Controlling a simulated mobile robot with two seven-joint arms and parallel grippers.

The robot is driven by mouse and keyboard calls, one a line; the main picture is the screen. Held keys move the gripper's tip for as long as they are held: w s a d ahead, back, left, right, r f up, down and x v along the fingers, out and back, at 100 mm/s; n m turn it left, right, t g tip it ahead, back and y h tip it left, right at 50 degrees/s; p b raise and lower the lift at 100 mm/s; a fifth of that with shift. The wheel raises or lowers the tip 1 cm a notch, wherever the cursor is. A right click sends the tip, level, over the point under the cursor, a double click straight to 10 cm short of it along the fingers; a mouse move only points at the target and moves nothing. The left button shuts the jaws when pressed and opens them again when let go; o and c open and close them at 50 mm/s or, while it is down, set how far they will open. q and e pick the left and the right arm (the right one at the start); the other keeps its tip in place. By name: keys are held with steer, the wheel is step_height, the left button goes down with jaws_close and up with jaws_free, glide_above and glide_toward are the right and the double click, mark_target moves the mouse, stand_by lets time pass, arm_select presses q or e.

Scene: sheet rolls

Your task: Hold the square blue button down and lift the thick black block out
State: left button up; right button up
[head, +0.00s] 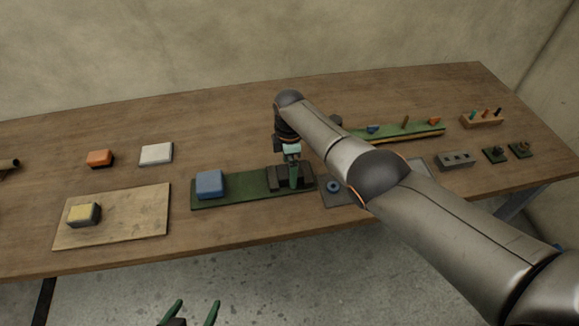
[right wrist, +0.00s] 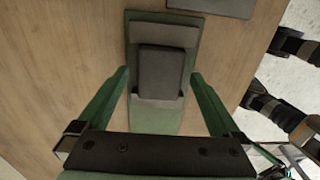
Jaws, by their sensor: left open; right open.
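The square blue button (head: 210,184) stands on the left part of a long green board (head: 243,188) in the head view. The thick black block (right wrist: 160,72) sits in a dark grey holder at the board's right part. My right gripper (right wrist: 160,75) is open, with one green finger on each side of the block; I cannot tell whether they touch it. In the head view the right gripper (head: 294,178) partly hides the block and holder. My left gripper (head: 196,304) is open and empty at the bottom edge, in front of the table and away from the button.
An orange block (head: 99,158) and a white block (head: 156,154) stand behind. A grey plate with a blue ring (head: 333,187), another green board (head: 405,132) and small fixtures lie right. My right arm crosses the table's right side.

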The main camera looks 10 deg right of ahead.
steer(key=shift+f, duration=0.2)
steer(key=c, duration=1.5)
arm_select(q)
jaws_close()
arm_select(e)
steer(key=shift+c, duration=0.2)
stand_by(0.8)
